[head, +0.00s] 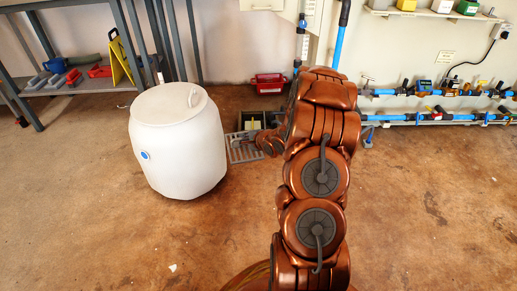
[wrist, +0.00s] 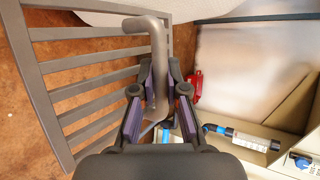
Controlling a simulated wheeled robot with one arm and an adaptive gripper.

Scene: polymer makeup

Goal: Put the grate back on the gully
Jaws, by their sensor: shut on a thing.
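The grey slatted grate (head: 243,152) is just in front of the gully (head: 262,115), between the white drum and my arm. It fills the left of the wrist view (wrist: 88,112). My gripper (wrist: 161,78) is shut on the grate's bent grey handle, which passes between the fingers. In the head view my gripper (head: 264,142) is partly hidden by my arm. The gully's dark square opening with a pale rim shows behind the grate; part of it is hidden. I cannot tell whether the grate touches the floor.
The white drum (head: 178,140) stands close to the left of the grate. A red box (head: 268,83) lies behind the gully. Blue pipes with valves (head: 440,117) run along the wall at right. A metal shelf (head: 75,85) stands at back left. The right floor is clear.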

